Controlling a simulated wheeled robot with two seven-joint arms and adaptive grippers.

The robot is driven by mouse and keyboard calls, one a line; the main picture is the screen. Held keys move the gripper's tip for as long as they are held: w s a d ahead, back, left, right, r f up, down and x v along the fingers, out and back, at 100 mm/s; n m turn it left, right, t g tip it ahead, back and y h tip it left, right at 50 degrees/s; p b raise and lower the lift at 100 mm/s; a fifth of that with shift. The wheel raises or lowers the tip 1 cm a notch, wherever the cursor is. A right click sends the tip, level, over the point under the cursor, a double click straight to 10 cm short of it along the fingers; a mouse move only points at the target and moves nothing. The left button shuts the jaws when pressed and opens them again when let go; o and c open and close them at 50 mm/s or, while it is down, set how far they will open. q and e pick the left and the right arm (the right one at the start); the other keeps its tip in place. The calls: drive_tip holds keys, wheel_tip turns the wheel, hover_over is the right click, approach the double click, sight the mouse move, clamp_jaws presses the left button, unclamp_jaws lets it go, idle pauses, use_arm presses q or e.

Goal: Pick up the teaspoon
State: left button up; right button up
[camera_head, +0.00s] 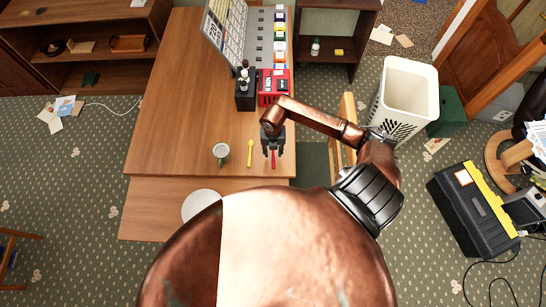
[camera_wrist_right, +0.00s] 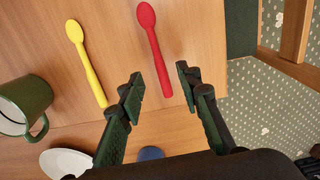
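Two spoons lie on the wooden table. A red spoon (camera_head: 273,161) shows under my right gripper (camera_head: 273,146), and in the wrist view the red spoon (camera_wrist_right: 153,45) points its bowl away from me. A yellow spoon (camera_head: 250,152) lies to its left, also in the wrist view (camera_wrist_right: 87,65). I cannot tell which one is the teaspoon. In the wrist view my right gripper (camera_wrist_right: 159,80) is open, its fingers either side of the red handle's near end in the picture. No contact shows, and its height above the table is unclear. My left gripper is not in view.
A green mug (camera_head: 221,153) stands left of the spoons. A white plate (camera_head: 199,204) lies nearer me. A dark box with bottles (camera_head: 245,92) and a red box (camera_head: 273,86) stand behind. A white basket (camera_head: 408,88) is on the floor at right.

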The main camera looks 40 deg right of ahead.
sight(273, 158)
drive_tip(key=shift+s+f, duration=0.1)
drive_tip(key=shift+f, duration=1.9)
drive_tip(key=shift+c, duration=0.5)
clamp_jaws()
